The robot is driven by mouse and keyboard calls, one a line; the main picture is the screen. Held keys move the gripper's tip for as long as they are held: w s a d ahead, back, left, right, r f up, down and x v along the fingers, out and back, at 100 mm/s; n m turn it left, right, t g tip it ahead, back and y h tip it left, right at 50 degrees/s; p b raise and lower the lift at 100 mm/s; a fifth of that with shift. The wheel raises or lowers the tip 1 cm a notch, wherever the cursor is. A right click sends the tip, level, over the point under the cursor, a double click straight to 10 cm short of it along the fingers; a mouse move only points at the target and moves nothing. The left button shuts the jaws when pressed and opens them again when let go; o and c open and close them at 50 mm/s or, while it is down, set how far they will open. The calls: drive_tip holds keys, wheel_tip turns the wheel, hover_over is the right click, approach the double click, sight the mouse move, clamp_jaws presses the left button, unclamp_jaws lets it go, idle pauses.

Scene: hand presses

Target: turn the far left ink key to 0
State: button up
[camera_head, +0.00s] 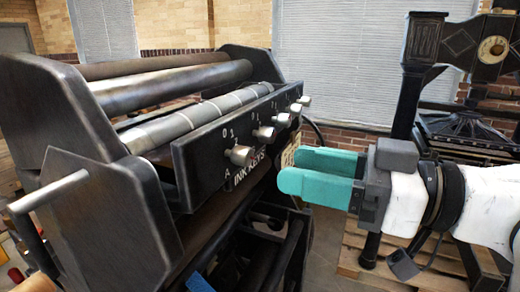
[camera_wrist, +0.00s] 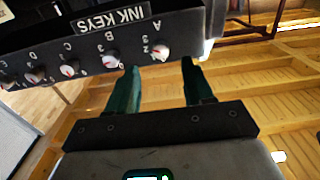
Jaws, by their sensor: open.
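The far left ink key is the silver knob marked A (camera_head: 240,155) at the near left end of the black INK KEYS panel (camera_head: 200,155). In the wrist view the panel is upside down, and key A (camera_wrist: 161,52) is the rightmost knob. Small numbers surround it; I cannot read its exact setting. My gripper (camera_head: 292,168) has two teal fingers, open and empty, pointing at the panel from the right, with a gap to key A in the head view. In the wrist view key A appears between the fingertips (camera_wrist: 159,66), not touching them.
Other ink keys, including B (camera_head: 264,133) and C (camera_wrist: 69,70), line the same panel. Metal rollers (camera_head: 170,85) and a dark side plate (camera_head: 55,100) belong to the press. Another press (camera_head: 475,130) stands on a pallet at right. Wooden flooring shows below the gripper.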

sight(250, 159)
drive_tip(key=p+x, duration=0.1)
drive_tip(key=x, duration=0.6)
drive_tip(key=shift+f, duration=0.1)
clamp_jaws()
idle(0.3)
